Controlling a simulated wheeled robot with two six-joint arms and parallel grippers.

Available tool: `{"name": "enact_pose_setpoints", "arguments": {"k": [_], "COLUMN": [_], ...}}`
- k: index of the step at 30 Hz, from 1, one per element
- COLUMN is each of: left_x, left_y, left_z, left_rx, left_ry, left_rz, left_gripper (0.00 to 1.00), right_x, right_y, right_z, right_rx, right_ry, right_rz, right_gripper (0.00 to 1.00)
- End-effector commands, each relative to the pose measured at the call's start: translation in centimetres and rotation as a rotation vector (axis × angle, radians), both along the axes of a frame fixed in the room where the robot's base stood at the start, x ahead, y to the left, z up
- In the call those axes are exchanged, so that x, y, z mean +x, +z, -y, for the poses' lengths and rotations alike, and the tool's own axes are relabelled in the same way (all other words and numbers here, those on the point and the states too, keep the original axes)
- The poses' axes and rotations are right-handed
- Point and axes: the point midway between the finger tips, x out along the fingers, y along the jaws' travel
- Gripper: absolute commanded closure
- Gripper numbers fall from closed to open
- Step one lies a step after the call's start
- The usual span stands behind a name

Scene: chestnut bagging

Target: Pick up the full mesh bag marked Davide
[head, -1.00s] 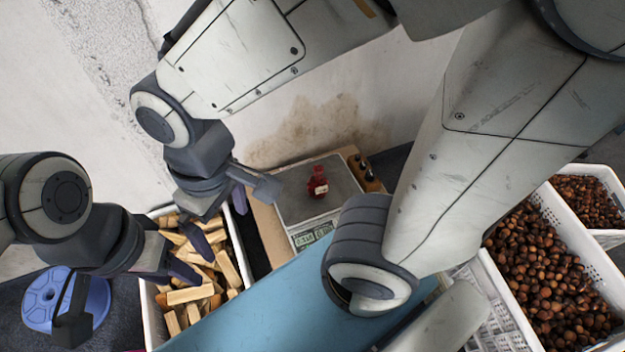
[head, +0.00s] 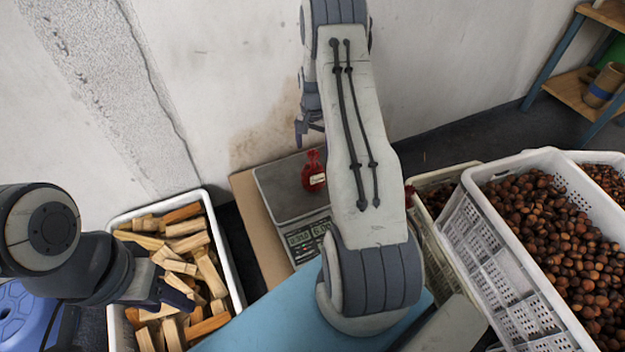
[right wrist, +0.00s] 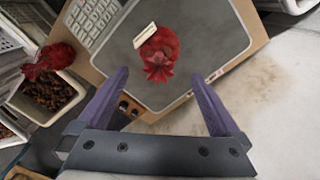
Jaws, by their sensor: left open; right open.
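A full red mesh bag (head: 313,172) with a white label stands on the grey plate of a scale (head: 283,190). In the right wrist view the bag (right wrist: 160,52) lies beyond the fingertips, roughly centred between them; the label's writing is not readable. My right gripper (right wrist: 160,76) is open and empty, its two purple fingers apart. In the head view the right gripper (head: 306,130) is partly hidden behind its arm, above and behind the bag near the wall. My left gripper (head: 165,292) is open over the crate of wood, far from the bag.
A second red mesh bag (right wrist: 48,62) is at a small chestnut crate. A white crate of wood pieces (head: 232,268) stands left of the scale, and a large chestnut crate (head: 470,235) right. The wall (head: 240,80) is close behind. A blue surface (head: 265,320) lies in front.

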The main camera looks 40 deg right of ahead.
Motion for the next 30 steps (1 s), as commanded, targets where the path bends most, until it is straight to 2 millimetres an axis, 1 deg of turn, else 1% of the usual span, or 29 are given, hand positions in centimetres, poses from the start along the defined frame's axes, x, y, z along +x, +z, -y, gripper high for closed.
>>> {"name": "enact_pose_setpoints", "arguments": {"k": [1,3,11,15,18,21,28,29,30], "left_x": [0.0,0.0,0.0,0.0,0.0,0.0,0.0,0.0,0.0], "left_y": [-0.2,-0.3,-0.7,-1.1,-1.3,-1.4,-1.3,-1.3,-1.3], "left_z": [0.0,0.0,0.0,0.0,0.0,0.0,0.0,0.0,0.0], "left_rx": [0.000,0.000,0.000,0.000,0.000,0.000,0.000,0.000,0.000], "left_ry": [0.000,0.000,0.000,0.000,0.000,0.000,0.000,0.000,0.000], "left_rz": [0.000,0.000,0.000,0.000,0.000,0.000,0.000,0.000,0.000], "left_gripper": [0.50,0.50,0.50,0.50,0.50,0.50,0.50,0.50,0.50], "right_x": [-0.1,-0.1,-0.1,-0.3,-0.3,-0.3,-0.3,-0.3,-0.3], "right_y": [-1.0,-2.0,-4.2,-6.4,-7.7,-8.3,-8.3,-8.3,-8.3], "right_z": [-0.1,-0.2,-0.3,-0.3,-0.3,-0.3,-0.2,-0.2,-0.2], "right_rx": [0.001,0.002,0.001,0.002,0.001,0.001,0.001,0.001,0.001], "right_ry": [0.002,0.003,0.005,0.006,0.006,0.006,0.006,0.006,0.006], "right_rz": [-0.003,-0.003,-0.002,-0.003,-0.002,-0.002,0.000,0.000,0.000], "right_gripper": [0.00,0.00,0.00,0.00,0.00,0.00,0.00,0.11,0.27]}}
